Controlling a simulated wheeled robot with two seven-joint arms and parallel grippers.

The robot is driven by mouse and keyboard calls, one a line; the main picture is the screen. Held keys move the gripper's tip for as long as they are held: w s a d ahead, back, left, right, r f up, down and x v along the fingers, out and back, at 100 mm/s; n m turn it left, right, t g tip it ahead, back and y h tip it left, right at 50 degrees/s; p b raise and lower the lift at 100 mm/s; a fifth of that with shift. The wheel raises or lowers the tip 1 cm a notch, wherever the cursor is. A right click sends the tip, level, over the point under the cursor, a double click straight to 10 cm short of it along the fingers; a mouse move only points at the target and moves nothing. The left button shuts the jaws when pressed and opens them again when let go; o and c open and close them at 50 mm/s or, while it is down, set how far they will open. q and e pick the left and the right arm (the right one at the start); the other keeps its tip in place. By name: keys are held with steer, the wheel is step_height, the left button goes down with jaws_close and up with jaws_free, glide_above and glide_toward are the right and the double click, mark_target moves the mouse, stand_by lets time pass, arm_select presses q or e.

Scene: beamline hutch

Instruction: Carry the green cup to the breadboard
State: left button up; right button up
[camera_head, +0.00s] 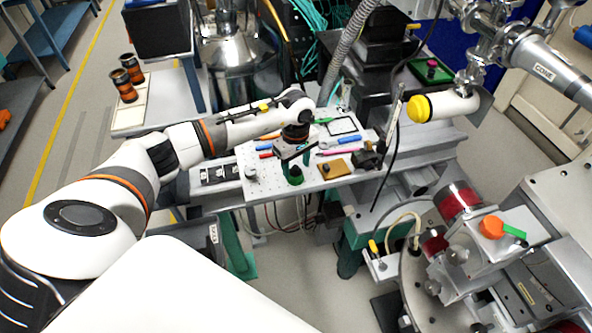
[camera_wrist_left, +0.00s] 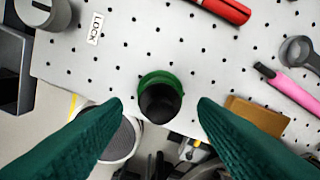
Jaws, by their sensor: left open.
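The green cup (camera_wrist_left: 160,97), with a dark inside, stands upright at the near edge of the white, holed breadboard (camera_wrist_left: 115,60). In the head view the cup (camera_head: 295,178) shows just below my left gripper (camera_head: 293,163), on the front part of the breadboard (camera_head: 261,190). My left gripper is open above the cup. In the left wrist view its two dark green fingers (camera_wrist_left: 160,103) lie on either side of the cup, with a gap on both sides. My right gripper is not in view.
The breadboard also carries a red tool (camera_wrist_left: 228,8), a pink marker (camera_wrist_left: 293,88), a brown block (camera_wrist_left: 258,115), a grey ring-shaped part (camera_wrist_left: 298,52) and a LOCK label (camera_wrist_left: 95,28). A yellow-capped cylinder (camera_head: 440,107) and metal beamline parts stand to the right.

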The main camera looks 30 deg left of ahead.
arm_select(q)
step_height(320, 180, up, 10)
steer(key=b, duration=0.2)
steer(key=shift+f, duration=0.25)
